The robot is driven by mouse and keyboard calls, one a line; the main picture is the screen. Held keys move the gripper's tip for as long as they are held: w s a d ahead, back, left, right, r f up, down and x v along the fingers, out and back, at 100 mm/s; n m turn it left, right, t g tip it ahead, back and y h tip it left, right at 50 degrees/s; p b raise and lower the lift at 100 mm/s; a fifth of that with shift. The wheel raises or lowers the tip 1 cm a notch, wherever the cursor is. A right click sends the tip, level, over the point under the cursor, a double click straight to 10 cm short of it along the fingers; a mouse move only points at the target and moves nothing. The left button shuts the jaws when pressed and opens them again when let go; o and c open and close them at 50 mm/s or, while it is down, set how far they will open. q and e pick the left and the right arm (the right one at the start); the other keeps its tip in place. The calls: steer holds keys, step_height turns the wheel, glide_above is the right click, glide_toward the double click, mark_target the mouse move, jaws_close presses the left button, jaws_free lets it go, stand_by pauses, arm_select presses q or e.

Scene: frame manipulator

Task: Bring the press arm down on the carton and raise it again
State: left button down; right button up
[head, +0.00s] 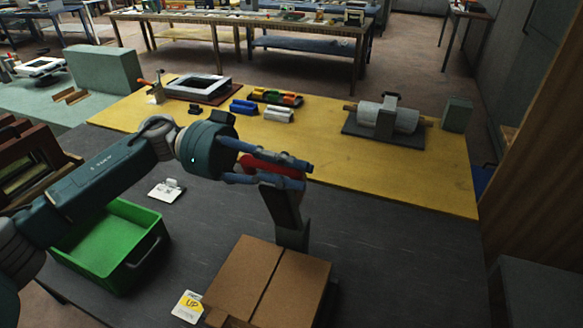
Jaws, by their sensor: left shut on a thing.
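The carton (240,278) is a brown box with a dark seam along its top, at the bottom middle of the head view. The dark grey press arm (281,207) stands steeply up from a bracket by the carton's far edge. Its upper end meets a red handle (258,164). My left gripper (306,176), with blue-grey fingers, is shut around the red handle. It hides part of the handle and the arm's upper end. The arm appears raised clear of the carton's top. My right gripper is not in view.
A green bin (100,238) stands left of the carton. A card with yellow "UP" lettering (187,306) lies by the carton's left side. A roller device (385,120) and small coloured blocks stand on the yellow mat (400,170). The dark table right of the carton is clear.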

arm_select(q)
steer(key=s+a+f+m+b, duration=0.4)
steer(key=s+f+m+b, duration=0.3)
steer(key=s+f, duration=0.4)
steer(key=shift+s+a+b, duration=0.15)
steer(key=shift+s+b, duration=0.65)
steer(key=shift+s, duration=0.45)
steer(key=shift+f, duration=0.1)
steer(key=c, duration=1.6)
jaws_free()
steer(key=shift+c, duration=0.2)
steer(key=shift+a, duration=0.1)
steer(key=v, duration=1.2)
